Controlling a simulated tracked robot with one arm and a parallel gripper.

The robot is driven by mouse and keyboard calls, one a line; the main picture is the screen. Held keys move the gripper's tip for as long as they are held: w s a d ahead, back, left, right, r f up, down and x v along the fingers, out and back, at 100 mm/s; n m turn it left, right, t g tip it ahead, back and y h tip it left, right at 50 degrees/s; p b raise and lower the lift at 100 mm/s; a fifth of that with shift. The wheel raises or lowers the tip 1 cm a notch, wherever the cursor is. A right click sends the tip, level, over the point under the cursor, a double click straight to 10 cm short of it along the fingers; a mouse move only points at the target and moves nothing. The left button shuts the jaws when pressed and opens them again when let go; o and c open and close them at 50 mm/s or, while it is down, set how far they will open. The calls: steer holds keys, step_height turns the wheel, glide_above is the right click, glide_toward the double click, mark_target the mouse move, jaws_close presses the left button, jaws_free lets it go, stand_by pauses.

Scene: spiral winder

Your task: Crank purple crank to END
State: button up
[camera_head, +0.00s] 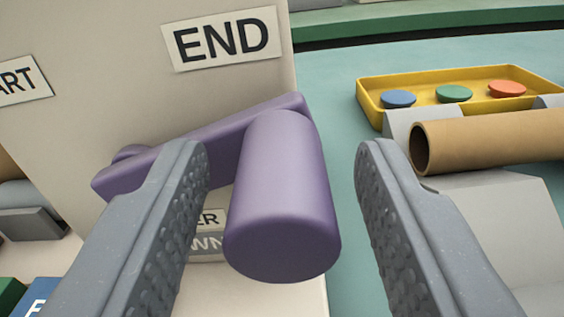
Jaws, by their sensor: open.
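The purple crank (225,128) is mounted on a beige panel (100,60). Its arm slopes up to the right from a hub at the left, and its thick round handle (284,190) sticks out toward me from the right end. The END label (221,38) is on the panel above the crank. Part of a second label ending in "ART" (20,80) shows at the left edge. My gripper (283,155) is open, with one grey finger on each side of the handle. The left finger hides part of the crank arm. A gap shows between the handle and the right finger.
At the right, a yellow tray (375,107) holds blue, green and red round pieces. A brown tube (490,138) rests on grey supports below it. A partly hidden label (208,248) is low on the panel. Blue and green blocks lie at the lower left.

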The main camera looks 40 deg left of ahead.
jaws_close()
steer(key=shift+r, duration=0.1)
steer(key=shift+a+r+n, duration=0.1)
steer(key=shift+r+n, duration=0.2)
steer(key=shift+n, duration=0.4)
